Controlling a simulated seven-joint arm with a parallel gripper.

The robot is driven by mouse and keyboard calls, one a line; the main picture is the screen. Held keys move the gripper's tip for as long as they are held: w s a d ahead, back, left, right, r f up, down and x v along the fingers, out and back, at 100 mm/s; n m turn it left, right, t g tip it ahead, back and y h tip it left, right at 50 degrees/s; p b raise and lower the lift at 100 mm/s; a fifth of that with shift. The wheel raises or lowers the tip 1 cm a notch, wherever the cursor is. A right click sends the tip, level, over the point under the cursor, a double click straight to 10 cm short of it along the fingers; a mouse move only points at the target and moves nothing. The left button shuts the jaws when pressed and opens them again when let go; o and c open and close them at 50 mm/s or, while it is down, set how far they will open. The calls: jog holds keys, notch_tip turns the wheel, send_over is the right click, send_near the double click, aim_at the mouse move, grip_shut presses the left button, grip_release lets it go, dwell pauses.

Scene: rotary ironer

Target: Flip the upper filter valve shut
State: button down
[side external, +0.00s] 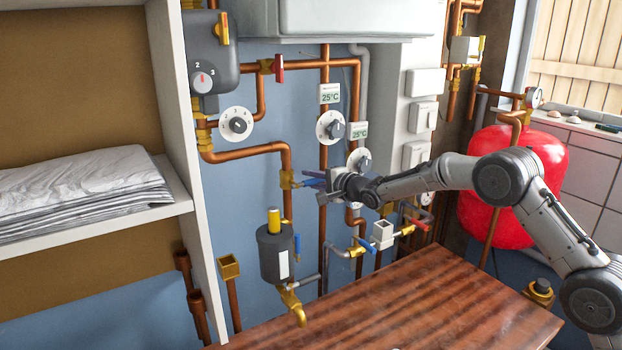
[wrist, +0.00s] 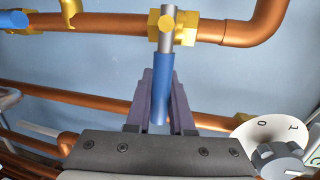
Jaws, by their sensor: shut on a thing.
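The upper filter valve's blue lever (side external: 312,183) sticks out to the right from a brass valve body (side external: 287,179) on the vertical copper pipe above the grey filter canister (side external: 275,255). My gripper (side external: 322,181) is at this lever, its fingers pointing left. In the wrist view the blue lever (wrist: 161,88) lies between the two dark fingers of my gripper (wrist: 162,82), which are shut on it. There the lever runs crosswise to the copper pipe, with its brass body (wrist: 174,22) at the top. The fingers hide part of the lever in the side view.
Another blue lever (side external: 297,246) sits beside the canister, and one more (side external: 364,243) to the right. Dials (side external: 237,125) and (side external: 330,127) are on the wall close above. A wooden table (side external: 400,310) lies below. A red tank (side external: 490,205) stands behind my arm.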

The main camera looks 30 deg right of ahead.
jog(key=c, duration=0.8)
grip_release()
jog(key=v, duration=1.4)
jog(key=shift+f, duration=0.1)
jog(key=shift+w, duration=0.1)
